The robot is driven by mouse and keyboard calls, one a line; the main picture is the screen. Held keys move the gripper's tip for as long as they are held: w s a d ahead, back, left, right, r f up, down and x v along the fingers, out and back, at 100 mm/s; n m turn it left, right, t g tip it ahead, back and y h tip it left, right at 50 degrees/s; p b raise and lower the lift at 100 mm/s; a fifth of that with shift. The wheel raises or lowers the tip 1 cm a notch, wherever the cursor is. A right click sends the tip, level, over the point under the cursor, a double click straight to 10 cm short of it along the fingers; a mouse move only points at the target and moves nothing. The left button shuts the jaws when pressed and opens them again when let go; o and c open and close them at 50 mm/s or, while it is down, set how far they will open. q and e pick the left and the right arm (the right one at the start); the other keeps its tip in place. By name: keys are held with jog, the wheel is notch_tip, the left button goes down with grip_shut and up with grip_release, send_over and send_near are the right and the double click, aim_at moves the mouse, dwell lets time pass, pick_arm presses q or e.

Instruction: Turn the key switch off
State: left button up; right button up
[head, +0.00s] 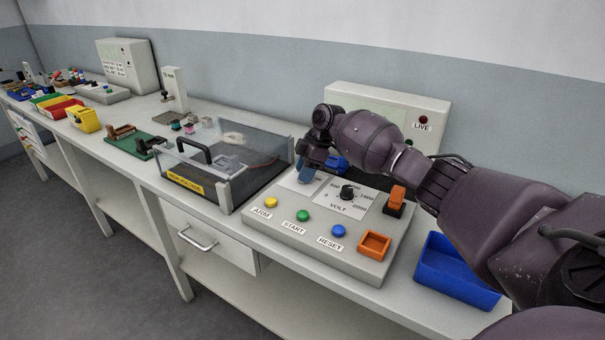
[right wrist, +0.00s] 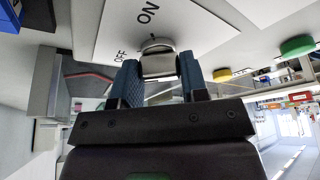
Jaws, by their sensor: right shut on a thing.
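The key switch sits on the sloped grey control panel (head: 270,228), on a white plate marked ON and OFF (right wrist: 150,20). In the right wrist view, its grey metal key (right wrist: 158,62) is between the blue-padded fingers of my right gripper (right wrist: 158,72), which is shut on it. In the head view my right gripper (head: 305,170) reaches down to the panel's upper left and hides the key. My left gripper is not in view.
The panel also bears a black VOLT knob (head: 347,192), yellow (head: 271,202), green (head: 303,216) and blue (head: 338,231) buttons, and an orange switch (head: 396,200). A clear-lidded box (head: 225,165) stands close on the left. A blue bin (head: 452,275) stands on the right.

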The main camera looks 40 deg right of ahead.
jog(key=shift+n, duration=0.4)
jog(key=shift+r, duration=0.1)
jog(key=o, duration=0.8)
jog(key=shift+o, duration=0.6)
jog(key=v, duration=1)
jog(key=shift+d+r+p, duration=0.15)
jog(key=shift+r+p, duration=0.2)
jog(key=shift+r, duration=0.05)
jog(key=shift+w, duration=0.15)
